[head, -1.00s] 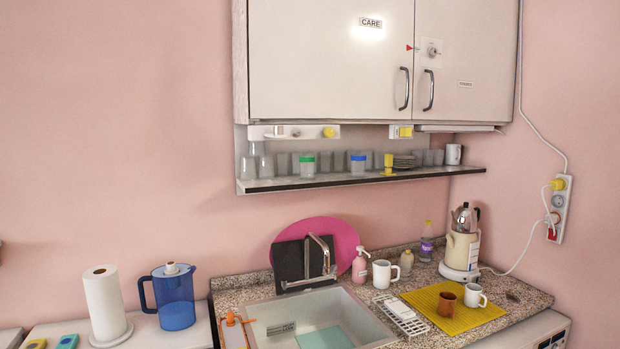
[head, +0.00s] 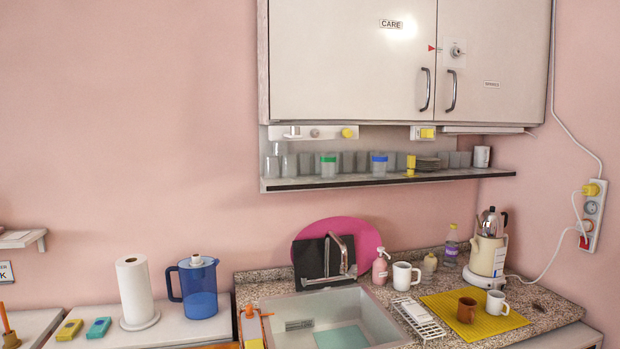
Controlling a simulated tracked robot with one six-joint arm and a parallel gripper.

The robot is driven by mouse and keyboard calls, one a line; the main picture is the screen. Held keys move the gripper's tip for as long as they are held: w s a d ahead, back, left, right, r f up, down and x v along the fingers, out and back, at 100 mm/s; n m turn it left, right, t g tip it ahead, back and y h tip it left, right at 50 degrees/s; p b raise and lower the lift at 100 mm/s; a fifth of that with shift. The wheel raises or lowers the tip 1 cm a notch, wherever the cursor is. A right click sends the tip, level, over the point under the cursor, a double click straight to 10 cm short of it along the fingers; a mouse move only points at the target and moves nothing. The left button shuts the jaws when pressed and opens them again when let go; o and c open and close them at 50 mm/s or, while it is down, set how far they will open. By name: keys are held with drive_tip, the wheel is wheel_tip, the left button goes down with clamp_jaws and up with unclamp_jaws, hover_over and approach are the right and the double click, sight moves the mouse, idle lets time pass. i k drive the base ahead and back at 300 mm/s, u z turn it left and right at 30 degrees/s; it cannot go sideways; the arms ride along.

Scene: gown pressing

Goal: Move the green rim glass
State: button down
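The green rim glass (head: 328,165) stands upright on the narrow shelf (head: 400,179) under the wall cabinet. It is a clear glass with a green band at its top. A similar glass with a blue rim (head: 379,164) stands to its right. Several plain glasses (head: 362,160) stand around and behind them. My gripper is not in the head view, so I cannot see its state.
Below the shelf are a sink (head: 330,310), a tap (head: 342,255), a pink tray (head: 365,240) and a pink soap bottle (head: 380,267). A blue pitcher (head: 198,290) and paper roll (head: 133,288) stand left. The wall left of the shelf is bare.

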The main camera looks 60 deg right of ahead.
sight(328, 161)
drive_tip(key=u, duration=1.3)
drive_tip(key=k, duration=1.75)
drive_tip(key=z, duration=1.3)
